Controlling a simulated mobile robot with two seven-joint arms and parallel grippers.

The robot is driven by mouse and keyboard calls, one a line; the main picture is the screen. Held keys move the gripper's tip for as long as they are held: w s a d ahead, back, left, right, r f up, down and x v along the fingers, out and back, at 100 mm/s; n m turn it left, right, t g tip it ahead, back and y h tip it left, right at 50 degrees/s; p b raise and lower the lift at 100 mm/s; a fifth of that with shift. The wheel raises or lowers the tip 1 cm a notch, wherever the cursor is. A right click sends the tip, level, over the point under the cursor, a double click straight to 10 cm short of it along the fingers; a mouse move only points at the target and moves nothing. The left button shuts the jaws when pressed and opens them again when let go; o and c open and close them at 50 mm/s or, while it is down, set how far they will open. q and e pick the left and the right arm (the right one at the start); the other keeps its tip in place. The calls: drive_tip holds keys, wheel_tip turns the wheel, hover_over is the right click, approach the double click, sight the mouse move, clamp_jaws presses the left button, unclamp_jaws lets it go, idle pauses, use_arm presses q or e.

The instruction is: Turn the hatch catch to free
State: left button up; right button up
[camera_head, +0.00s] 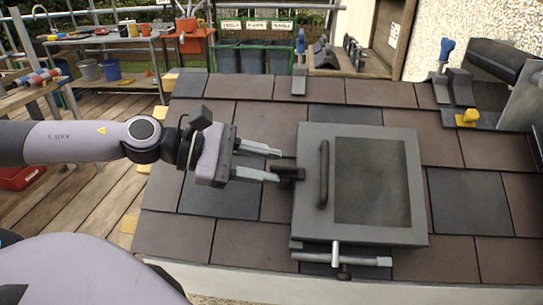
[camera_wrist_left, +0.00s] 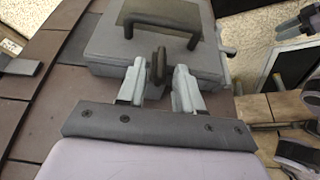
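The grey roof hatch (camera_head: 312,146) lies shut on the tiles, with a dark panel and a black bar handle (camera_head: 324,174). The dark catch (camera_head: 290,172) sits at the hatch's left edge. It also shows in the left wrist view (camera_wrist_left: 158,64) as an upright dark piece. My left gripper (camera_head: 276,164) reaches in from the left with its fingers apart. In the left wrist view its fingertips (camera_wrist_left: 159,76) stand either side of the catch, with a gap visible on both sides.
A metal T-shaped bar (camera_head: 342,259) lies along the hatch's lower edge. Blue-handled tools (camera_head: 300,62) and a yellow-knobbed item (camera_head: 468,117) sit higher on the roof. Brown and dark tiles (camera_head: 225,240) around the hatch are mostly clear. Bins (camera_head: 252,60) stand behind.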

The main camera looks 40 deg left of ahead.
use_arm(q)
drive_tip(key=shift+w+d+f, duration=0.1)
drive_tip(key=shift+w+d, duration=0.25)
drive_tip(key=shift+d, duration=0.1)
drive_tip(key=shift+w+d+f+p, duration=0.1)
drive_tip(key=shift+w+f+p, duration=0.05)
drive_tip(key=shift+p, duration=0.15)
clamp_jaws()
